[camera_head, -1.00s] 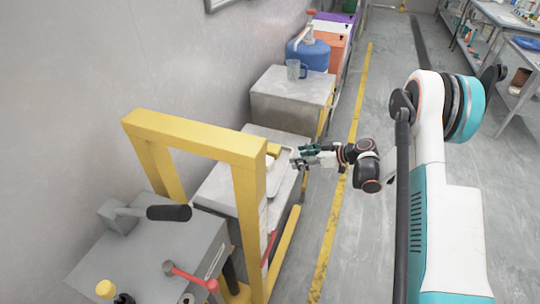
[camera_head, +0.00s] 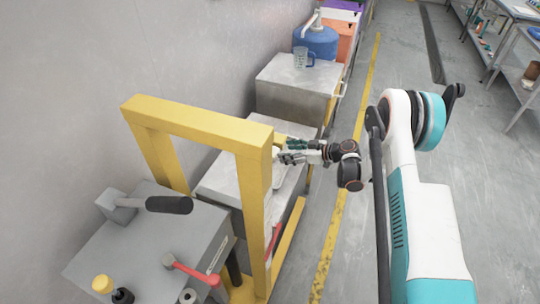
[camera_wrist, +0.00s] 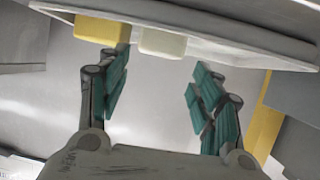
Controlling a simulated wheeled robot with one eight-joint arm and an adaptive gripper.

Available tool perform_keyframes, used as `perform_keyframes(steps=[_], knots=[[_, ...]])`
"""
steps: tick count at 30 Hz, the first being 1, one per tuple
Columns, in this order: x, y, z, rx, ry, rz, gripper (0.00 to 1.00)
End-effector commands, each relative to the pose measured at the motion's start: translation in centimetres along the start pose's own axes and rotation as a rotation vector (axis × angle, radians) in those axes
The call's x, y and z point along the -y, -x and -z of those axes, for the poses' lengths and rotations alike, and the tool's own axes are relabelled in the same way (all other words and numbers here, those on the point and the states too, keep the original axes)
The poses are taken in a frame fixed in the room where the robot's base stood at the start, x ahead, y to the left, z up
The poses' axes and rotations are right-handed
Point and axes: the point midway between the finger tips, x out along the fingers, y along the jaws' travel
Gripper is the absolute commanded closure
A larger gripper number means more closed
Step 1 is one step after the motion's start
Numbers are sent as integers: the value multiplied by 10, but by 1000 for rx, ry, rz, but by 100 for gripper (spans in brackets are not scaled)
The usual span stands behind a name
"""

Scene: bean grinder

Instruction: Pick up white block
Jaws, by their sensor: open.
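The white block (camera_wrist: 162,42) sits on a white tray (camera_wrist: 235,48) in the wrist view, just right of a yellow block (camera_wrist: 101,30). My gripper (camera_wrist: 156,80) is open and empty, its teal-padded fingers spread with the white block beyond their tips, roughly between them. The gripper and block appear apart. In the head view my gripper (camera_head: 283,152) is over the right side of the middle bench, beside the yellow frame. The yellow block (camera_head: 280,140) partly shows behind it. I cannot make out the white block clearly there.
A yellow frame (camera_head: 255,190) stands close left of my gripper. A grey bench (camera_head: 150,245) with a black-handled lever and red-handled tool is in front.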

Motion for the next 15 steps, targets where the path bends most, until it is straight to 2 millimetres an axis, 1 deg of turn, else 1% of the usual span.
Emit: perform_keyframes(steps=[5, 9, 12, 15], knots=[[0, -15, -4, 0, 1, 2, 41], [-1, -36, -6, 0, 1, 2, 41], [-1, -48, -5, 0, 0, 2, 41], [-1, -52, -4, 0, 0, 0, 41]])
